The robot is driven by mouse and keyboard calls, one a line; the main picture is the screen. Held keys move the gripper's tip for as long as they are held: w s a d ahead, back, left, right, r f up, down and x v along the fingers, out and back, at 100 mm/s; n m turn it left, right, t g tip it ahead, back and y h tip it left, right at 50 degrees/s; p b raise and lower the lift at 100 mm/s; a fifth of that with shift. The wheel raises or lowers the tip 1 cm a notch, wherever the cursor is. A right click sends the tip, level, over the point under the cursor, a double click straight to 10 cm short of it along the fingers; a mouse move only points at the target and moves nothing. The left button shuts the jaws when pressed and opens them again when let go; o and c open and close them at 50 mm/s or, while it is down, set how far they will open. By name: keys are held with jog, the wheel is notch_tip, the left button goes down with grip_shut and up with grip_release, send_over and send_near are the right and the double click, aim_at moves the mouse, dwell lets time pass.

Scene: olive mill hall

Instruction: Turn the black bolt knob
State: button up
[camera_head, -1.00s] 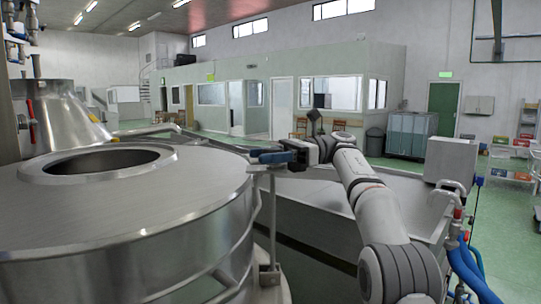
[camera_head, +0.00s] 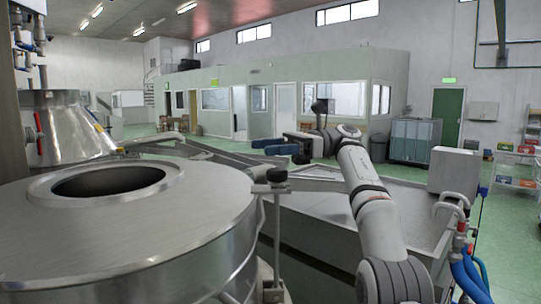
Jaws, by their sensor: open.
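The black bolt knob (camera_head: 277,174) sits on top of a metal post and bracket beside the rim of the large steel tank (camera_head: 150,215). It is in full view, and nothing touches it. My gripper (camera_head: 259,147) is above and beyond the knob in the picture, pointing left. Its two blue fingers are apart with nothing between them. A gap shows between the fingers and the knob.
The tank lid has a round open hole (camera_head: 110,181). A wide steel trough (camera_head: 320,215) lies under my arm. A grey box (camera_head: 453,171) and blue hoses (camera_head: 470,272) are at the right. Open green floor lies behind.

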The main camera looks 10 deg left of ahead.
aim_at(270, 170)
jog(key=shift+r+p, duration=1.05)
jog(key=shift+r, duration=0.65)
